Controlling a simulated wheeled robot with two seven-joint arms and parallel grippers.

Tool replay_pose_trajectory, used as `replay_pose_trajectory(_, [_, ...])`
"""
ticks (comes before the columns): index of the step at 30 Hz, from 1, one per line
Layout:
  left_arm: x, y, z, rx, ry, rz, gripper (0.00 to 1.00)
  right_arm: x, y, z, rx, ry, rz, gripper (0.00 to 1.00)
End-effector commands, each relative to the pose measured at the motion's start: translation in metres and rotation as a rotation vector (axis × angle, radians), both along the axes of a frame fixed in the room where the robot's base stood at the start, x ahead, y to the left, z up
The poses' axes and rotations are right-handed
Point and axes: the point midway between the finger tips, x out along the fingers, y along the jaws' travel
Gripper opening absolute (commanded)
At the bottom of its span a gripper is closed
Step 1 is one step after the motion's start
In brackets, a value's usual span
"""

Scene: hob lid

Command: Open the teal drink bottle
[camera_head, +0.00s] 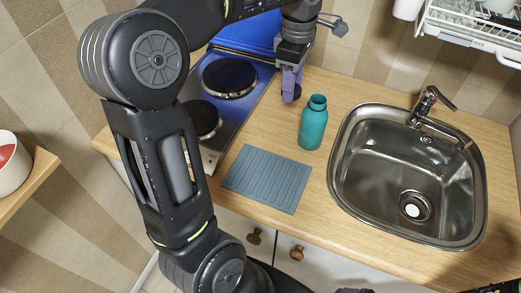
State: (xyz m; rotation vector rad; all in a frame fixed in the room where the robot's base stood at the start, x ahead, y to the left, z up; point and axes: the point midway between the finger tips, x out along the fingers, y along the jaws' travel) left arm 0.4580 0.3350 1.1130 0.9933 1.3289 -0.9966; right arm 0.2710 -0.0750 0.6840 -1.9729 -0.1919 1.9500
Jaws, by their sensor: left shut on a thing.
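The teal drink bottle (313,127) stands upright on the wooden counter, between the hob and the sink. Its narrow neck is bare at the top, with no lid on it. My left gripper (291,88) is up and to the left of the bottle, apart from it. It is shut on a small dark thing (297,92), which looks like the bottle's lid; the fingers partly hide it.
A grey-blue ribbed mat (267,179) lies left of the bottle. The hob (243,106) has its blue lid (247,35) raised. A steel sink (372,162) with a tap (424,103) is on the right. A dish rack (470,35) hangs at top right. Counter around the bottle is clear.

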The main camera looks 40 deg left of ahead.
Motion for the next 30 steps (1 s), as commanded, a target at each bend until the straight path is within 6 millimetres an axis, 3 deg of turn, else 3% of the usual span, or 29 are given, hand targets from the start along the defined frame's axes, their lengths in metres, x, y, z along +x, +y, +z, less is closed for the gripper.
replay_pose_trajectory(11, [0.0,0.0,0.0,0.0,0.0,-0.001,0.0,0.0,-0.001,0.0,-0.001,0.0,-0.002,0.81])
replay_pose_trajectory(16, [0.0,0.0,-0.011,0.0,0.0,-0.001,0.0,0.001,0.0,-0.01,0.001,-0.003,0.0,0.81])
replay_pose_trajectory(25, [0.0,0.0,-0.074,0.0,0.001,0.0,0.0,0.007,0.002,-0.067,0.014,-0.022,0.004,0.81])
replay_pose_trajectory(30, [-0.001,0.0,-0.107,0.0,0.005,0.0,0.0,0.007,0.003,-0.059,0.014,-0.023,0.005,0.81])
